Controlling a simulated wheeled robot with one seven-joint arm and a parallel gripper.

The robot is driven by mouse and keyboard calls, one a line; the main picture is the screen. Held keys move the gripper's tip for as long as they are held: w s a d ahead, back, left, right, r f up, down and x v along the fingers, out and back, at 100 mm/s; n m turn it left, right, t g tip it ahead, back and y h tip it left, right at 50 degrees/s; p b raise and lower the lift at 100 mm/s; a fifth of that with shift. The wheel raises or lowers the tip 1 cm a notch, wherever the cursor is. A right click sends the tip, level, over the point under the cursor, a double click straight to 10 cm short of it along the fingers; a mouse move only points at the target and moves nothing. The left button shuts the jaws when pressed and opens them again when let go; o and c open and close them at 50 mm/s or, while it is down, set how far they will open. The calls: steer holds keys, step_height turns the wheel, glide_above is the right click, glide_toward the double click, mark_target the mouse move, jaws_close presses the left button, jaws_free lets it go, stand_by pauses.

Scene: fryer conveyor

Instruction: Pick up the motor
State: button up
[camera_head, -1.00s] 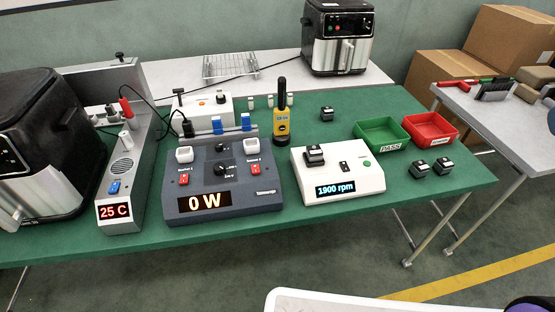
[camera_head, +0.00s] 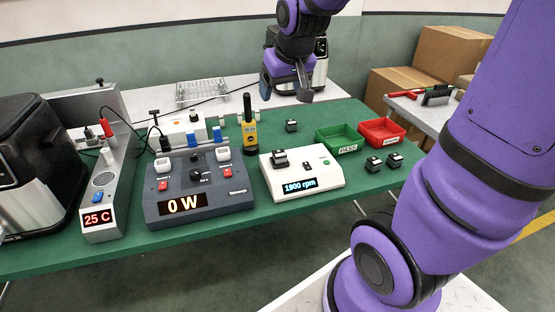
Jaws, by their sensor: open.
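Several small black-and-silver blocks look like motors. One motor (camera_head: 280,159) sits on top of the white tester with the rpm display (camera_head: 318,177). Another motor (camera_head: 291,126) lies alone on the green table behind the tester. Two more, a left one (camera_head: 374,165) and a right one (camera_head: 394,160), stand close together at the table's right front. My gripper (camera_head: 286,94) is open and empty, raised over the back of the table, with its fingers apart. It appears above and behind the lone motor, apart from all the motors. My arm hides part of the right side.
A green PASS bin (camera_head: 340,150) and a red bin (camera_head: 398,141) stand right of the tester. A yellow handheld meter (camera_head: 250,138) stands upright at its left. The dark console (camera_head: 212,200) reads 0 W. An air fryer (camera_head: 321,68) stands behind my gripper.

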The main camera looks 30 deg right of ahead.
steer(key=w+d+f, duration=0.5)
steer(key=w+f, duration=0.3)
steer(key=f, duration=0.2)
steer(key=m, duration=0.2)
glide_toward(279, 153)
steer(key=shift+g, duration=0.4)
steer(key=x, duration=0.5)
steer(key=shift+w+d, duration=0.25)
steer(key=shift+w, duration=0.05)
steer(key=x, duration=0.3)
steer(key=shift+w+a+f, duration=0.15)
steer(key=shift+a+f, duration=0.05)
steer(key=shift+f, duration=0.1)
steer(key=shift+x, duration=0.75)
steer(key=c, duration=1.3)
steer(key=shift+r, duration=0.1)
